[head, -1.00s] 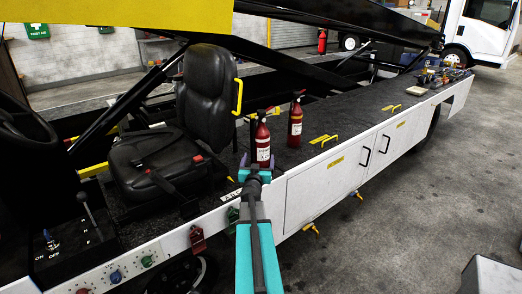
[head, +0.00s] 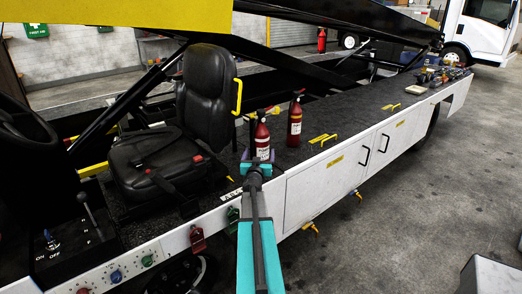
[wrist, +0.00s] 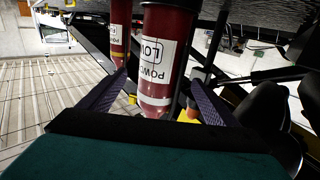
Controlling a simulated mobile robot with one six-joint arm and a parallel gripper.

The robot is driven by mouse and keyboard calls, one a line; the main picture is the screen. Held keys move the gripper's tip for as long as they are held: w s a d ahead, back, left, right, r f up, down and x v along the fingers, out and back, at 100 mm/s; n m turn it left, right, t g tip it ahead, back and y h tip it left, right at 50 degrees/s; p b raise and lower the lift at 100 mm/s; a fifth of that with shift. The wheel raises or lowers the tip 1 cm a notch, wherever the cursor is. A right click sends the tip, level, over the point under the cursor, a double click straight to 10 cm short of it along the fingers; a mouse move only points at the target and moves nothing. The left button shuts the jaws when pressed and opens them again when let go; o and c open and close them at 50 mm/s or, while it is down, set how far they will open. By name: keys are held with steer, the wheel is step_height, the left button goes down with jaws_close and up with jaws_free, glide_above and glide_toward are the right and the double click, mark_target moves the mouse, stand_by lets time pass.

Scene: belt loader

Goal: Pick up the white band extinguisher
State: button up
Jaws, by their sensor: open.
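Two red extinguishers stand upright on the dark deck right of the seat. The nearer one (head: 262,140) has a white label and a black top. It fills the middle of the wrist view (wrist: 165,58), where a pale strip shows low on its body, probably the white band. The farther one (head: 295,121) shows at the left of the wrist view (wrist: 119,40) with a yellowish strip. My gripper (head: 256,167) is open at the nearer extinguisher's lower body. In the wrist view its purple fingers (wrist: 160,82) are on either side of it, with gaps visible. The extinguisher's base is hidden.
The black seat (head: 205,100) with a yellow handle is just left of the extinguishers. Yellow handles (head: 324,139) lie on the deck to the right. White cabinet doors (head: 350,160) form the loader's side below. Another extinguisher (head: 322,40) stands far behind.

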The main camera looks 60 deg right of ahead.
mark_target(260, 149)
steer(key=shift+p+x, duration=0.7)
steer(key=shift+x, duration=1.9)
steer(key=c, duration=2)
steer(key=shift+r, duration=0.15)
